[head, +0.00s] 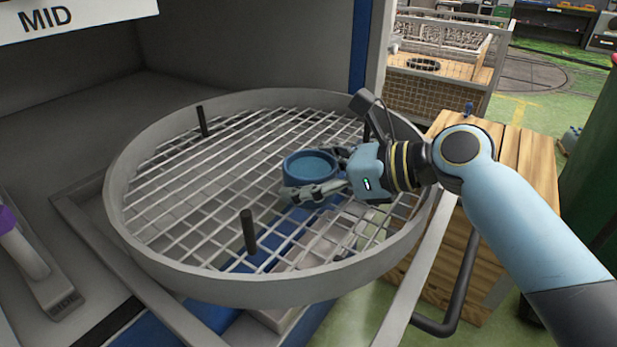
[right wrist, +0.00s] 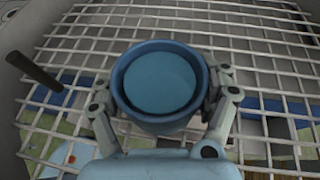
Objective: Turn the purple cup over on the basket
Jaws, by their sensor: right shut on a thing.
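A blue cup (head: 310,168) is over the round wire-mesh basket (head: 270,291); no purple cup shows. My right gripper (head: 318,186) is shut on the cup, with its fingers on either side. In the right wrist view, the cup (right wrist: 158,84) sits between the finger linkages of the right gripper (right wrist: 160,110). A rimmed round end of the cup faces up; I cannot tell whether it is the mouth or a recessed base. Whether the cup touches the mesh is hidden. My left gripper is not in view.
Two dark pegs stand up from the basket, one at the back (head: 202,121) and one at the front (head: 249,232). A purple-topped lever (head: 27,250) is at the left edge. A wooden crate (head: 525,160) stands to the right.

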